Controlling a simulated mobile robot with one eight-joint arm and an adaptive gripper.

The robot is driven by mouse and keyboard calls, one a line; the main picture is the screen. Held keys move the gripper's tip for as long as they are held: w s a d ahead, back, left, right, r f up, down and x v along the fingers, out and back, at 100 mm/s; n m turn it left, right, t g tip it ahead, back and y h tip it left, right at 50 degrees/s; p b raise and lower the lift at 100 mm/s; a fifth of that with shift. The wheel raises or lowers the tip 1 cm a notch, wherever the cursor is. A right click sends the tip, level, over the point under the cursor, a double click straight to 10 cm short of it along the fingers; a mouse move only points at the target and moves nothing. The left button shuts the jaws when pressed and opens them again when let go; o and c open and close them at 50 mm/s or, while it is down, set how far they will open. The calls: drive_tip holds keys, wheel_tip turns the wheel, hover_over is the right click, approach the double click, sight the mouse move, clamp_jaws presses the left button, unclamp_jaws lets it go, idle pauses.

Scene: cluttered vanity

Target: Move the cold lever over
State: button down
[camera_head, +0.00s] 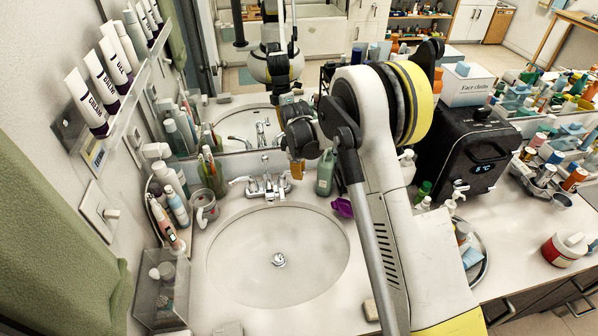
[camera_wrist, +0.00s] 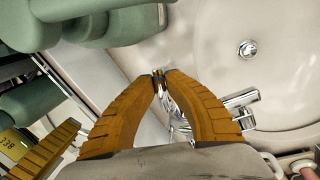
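The chrome faucet (camera_head: 266,188) stands behind the white sink, with a lever on each side. No hot or cold marking is legible. My gripper (camera_head: 297,171) points down at the faucet's right-hand lever, which it largely hides in the head view. In the wrist view the orange-brown fingertips of my gripper (camera_wrist: 160,74) come nearly together, with at most a thin gap. Chrome faucet parts (camera_wrist: 178,120) show between and below the fingers, partly hidden. I cannot tell whether the tips touch the lever.
The sink basin (camera_head: 278,280) is empty. A green bottle (camera_head: 325,174) stands just right of my gripper, with a purple item (camera_head: 342,207) nearby. The mirror (camera_head: 240,125) is close behind.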

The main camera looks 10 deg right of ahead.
drive_tip(key=shift+s+f, duration=0.1)
drive_tip(key=shift+s, duration=0.05)
drive_tip(key=shift+s+a+m+b, duration=0.25)
drive_tip(key=shift+m+b, duration=0.1)
drive_tip(key=shift+m, duration=0.3)
drive_tip(key=shift+s+a+m+b, duration=0.1)
drive_tip(key=shift+s+m+b, duration=0.2)
drive_tip(key=shift+m, duration=0.35)
drive_tip(key=shift+s+a+m+g+h+b, duration=0.15)
drive_tip(key=shift+s+a+m+h+b, duration=0.15)
drive_tip(key=shift+m, duration=0.5)
drive_tip(key=shift+s+a+m+g+h+b, duration=0.2)
drive_tip(key=shift+s+a+m+b, duration=0.1)
drive_tip(key=shift+m, duration=0.5)
drive_tip(key=c, duration=1.4)
unclamp_jaws()
drive_tip(key=r, duration=0.4)
drive_tip(key=s+a+r, duration=0.1)
drive_tip(key=r, duration=0.7)
drive_tip(key=shift+s+a, duration=0.15)
drive_tip(key=shift+a, duration=0.25)
